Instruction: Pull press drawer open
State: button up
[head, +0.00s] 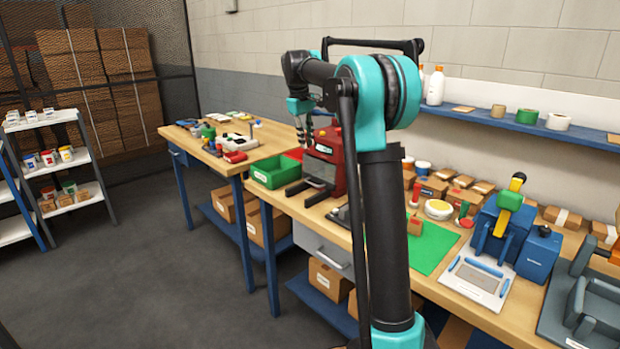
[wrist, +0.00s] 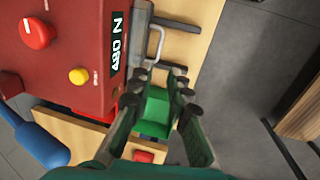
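The red press (head: 328,158) stands on the wooden bench, with a dark-framed part low on its front in the head view. In the wrist view the press (wrist: 55,55) shows a red knob, a yellow button and a "480 N" display. A pale metal handle (wrist: 155,44) sticks out beside the display side of the press; I take it as the drawer handle. The drawer itself is mostly out of view. My gripper (wrist: 164,78) is open and empty, its fingertips close to the handle, with a small gap. In the head view my gripper (head: 303,131) hangs left of the press top.
A green bin (head: 272,172) sits left of the press; it also shows between my fingers in the wrist view (wrist: 155,112). A green mat (head: 433,248) and a blue hand press (head: 503,222) stand right. Open floor (head: 190,275) lies in front of the benches.

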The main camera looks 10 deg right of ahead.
send_near(313, 178)
jog(key=s+f, duration=0.1)
jog(key=f, duration=0.1)
jog(key=s+f, duration=0.1)
jog(key=f, duration=0.2)
jog(key=s+f, duration=0.1)
jog(key=f, duration=0.1)
jog(key=shift+s+d+f, duration=0.25)
jog(key=shift+s, duration=0.05)
jog(key=shift+c, duration=0.6)
grip_shut()
